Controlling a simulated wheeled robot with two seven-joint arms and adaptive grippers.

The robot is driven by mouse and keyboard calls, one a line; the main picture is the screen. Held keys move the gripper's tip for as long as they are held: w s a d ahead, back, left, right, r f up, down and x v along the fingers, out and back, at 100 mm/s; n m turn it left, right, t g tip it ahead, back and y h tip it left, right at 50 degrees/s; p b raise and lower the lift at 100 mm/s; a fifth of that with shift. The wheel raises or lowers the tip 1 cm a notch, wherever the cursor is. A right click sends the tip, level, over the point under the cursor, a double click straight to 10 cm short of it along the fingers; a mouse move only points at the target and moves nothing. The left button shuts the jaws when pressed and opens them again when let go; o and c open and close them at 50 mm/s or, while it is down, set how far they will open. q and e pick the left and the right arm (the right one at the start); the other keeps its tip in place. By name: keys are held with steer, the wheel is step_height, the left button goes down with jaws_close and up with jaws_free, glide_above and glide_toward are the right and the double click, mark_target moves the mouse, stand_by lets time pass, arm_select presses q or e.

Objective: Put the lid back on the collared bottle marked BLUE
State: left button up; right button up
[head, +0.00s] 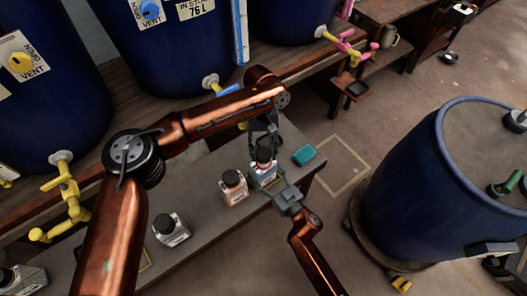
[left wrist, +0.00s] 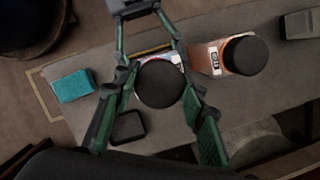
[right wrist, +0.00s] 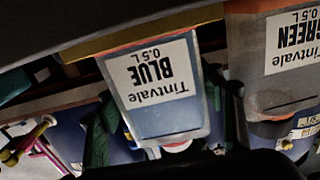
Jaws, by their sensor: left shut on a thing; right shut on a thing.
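The collared bottle marked BLUE (right wrist: 165,85) has a white label and fills the middle of the right wrist view, where it looks upside down. It stands on the grey bench (head: 207,179) in the head view (head: 264,174). My right gripper (head: 268,183) is shut around its body. The round black lid (left wrist: 160,84) is between the fingertips of my left gripper (left wrist: 160,90), which is shut on it from above. The lid (head: 264,155) sits right over the bottle's top. I cannot tell whether lid and neck touch; the neck is mostly hidden.
An orange bottle (head: 233,187) with a black lid stands close beside, labelled GREEN in the right wrist view (right wrist: 290,45). Another bottle (head: 171,229) stands farther left. A teal block (head: 304,155) lies near the bench's right end. A dark square-rimmed thing (left wrist: 128,127) lies behind the bottle.

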arm_select(q)
steer(key=shift+f, duration=0.9)
steer(key=shift+f, duration=0.65)
steer(key=o, duration=1)
steer(key=v, duration=1.2)
arm_select(e)
steer(key=o, duration=1.8)
steer(key=shift+c, duration=0.2)
